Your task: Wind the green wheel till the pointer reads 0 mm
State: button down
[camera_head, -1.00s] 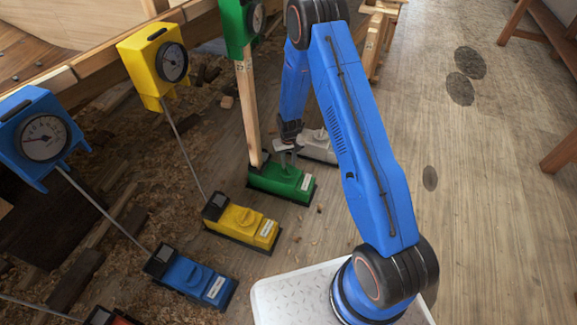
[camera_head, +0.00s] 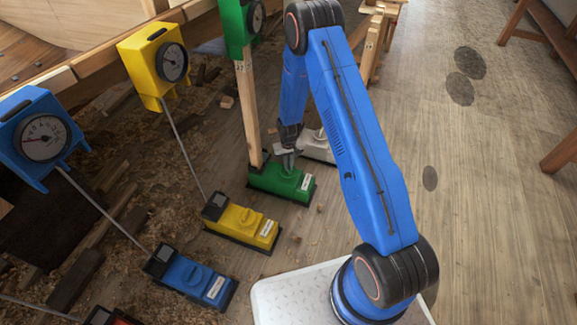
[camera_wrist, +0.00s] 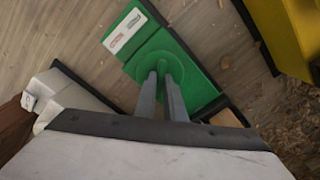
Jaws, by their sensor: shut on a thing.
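The green base unit (camera_head: 281,184) sits on the floor, with the green wheel (camera_wrist: 155,62) on its top face. My gripper (camera_wrist: 161,75) is over the wheel from above, its two fingers close together on the wheel's grip, which they mostly hide. In the head view my gripper (camera_head: 289,155) comes down on the same unit. A wooden post rises from it to the green gauge box (camera_head: 238,28). The gauge's dial (camera_head: 257,17) is partly in view at the top; its pointer is too small to read. A white and red label (camera_wrist: 124,31) lies beside the wheel.
A yellow unit (camera_head: 241,224) and a blue unit (camera_head: 193,279) stand to the left, with rods up to their own gauges. A grey-white unit (camera_head: 318,147) is just behind the green one. The floor at right is mostly clear.

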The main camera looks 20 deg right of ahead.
jog(key=shift+m, duration=0.3)
jog(key=m, duration=1.3)
jog(key=shift+m, duration=0.3)
dwell(0.4)
jog(key=c, duration=1.8)
grip_release()
jog(key=shift+c, duration=0.2)
notch_tip(320, 180, up, 17)
jog(key=shift+r, duration=0.2)
